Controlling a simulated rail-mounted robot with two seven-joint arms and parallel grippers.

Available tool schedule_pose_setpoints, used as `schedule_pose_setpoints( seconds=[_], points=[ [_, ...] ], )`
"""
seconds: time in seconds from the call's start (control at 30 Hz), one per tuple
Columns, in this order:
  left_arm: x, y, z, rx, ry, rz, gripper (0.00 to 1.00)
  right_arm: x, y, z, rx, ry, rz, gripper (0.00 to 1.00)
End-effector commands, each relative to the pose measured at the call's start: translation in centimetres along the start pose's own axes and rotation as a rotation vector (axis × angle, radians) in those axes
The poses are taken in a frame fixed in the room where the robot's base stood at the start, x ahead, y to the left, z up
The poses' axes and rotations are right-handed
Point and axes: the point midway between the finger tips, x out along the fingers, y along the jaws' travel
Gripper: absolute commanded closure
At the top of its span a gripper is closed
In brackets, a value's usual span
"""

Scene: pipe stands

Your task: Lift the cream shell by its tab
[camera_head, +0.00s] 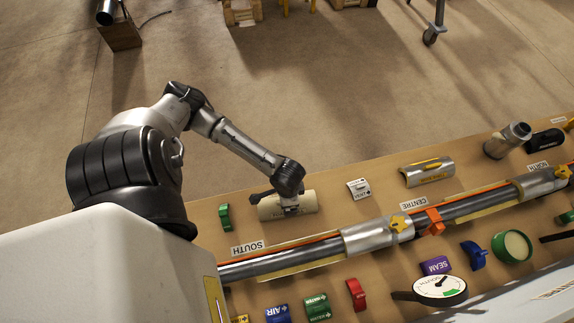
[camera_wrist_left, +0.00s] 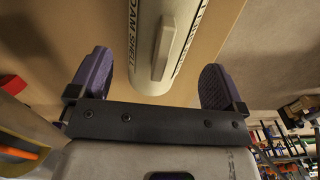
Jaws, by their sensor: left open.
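The cream shell (camera_head: 308,201) lies on the tan bench, partly hidden by my left gripper (camera_head: 290,208) above it. In the left wrist view the cream shell (camera_wrist_left: 148,78) runs up the picture, with dark lettering ending in "OAM SHELL" along it. Its raised tab (camera_wrist_left: 162,47) stands on top, along the shell's length. My left gripper (camera_wrist_left: 155,85) is open there, with one purple-padded finger on each side of the shell's near end. The tab is ahead of the fingers and not between their tips. My right gripper is not in view.
A long pipe (camera_head: 475,205) with orange and yellow clamps runs along the bench in front of the shell. A green clip (camera_head: 225,217) is left of the shell, a white labelled piece (camera_head: 358,188) right of it. A metal half-shell (camera_head: 428,172) lies farther right.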

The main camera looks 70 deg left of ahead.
Motion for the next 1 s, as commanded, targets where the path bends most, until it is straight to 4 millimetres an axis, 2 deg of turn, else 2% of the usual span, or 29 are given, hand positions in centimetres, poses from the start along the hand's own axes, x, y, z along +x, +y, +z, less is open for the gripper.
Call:
schedule_pose_setpoints(
  seconds=[0.23, 0.6, 0.93, 1.0],
  points=[
    [1.3, 0.0, 0.1, 0.001, 0.0, -0.001, 0.04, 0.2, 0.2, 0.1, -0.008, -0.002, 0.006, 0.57],
    [5.5, -0.1, 0.2, 0.001, 0.001, -0.001, 0.04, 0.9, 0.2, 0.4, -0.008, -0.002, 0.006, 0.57],
    [5.9, -0.1, 0.2, 0.002, 0.002, -0.001, 0.04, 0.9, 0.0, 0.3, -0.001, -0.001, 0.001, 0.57],
    [5.9, -0.1, 0.2, 0.002, 0.002, -0.001, 0.1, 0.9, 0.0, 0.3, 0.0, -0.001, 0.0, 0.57]
  ],
)
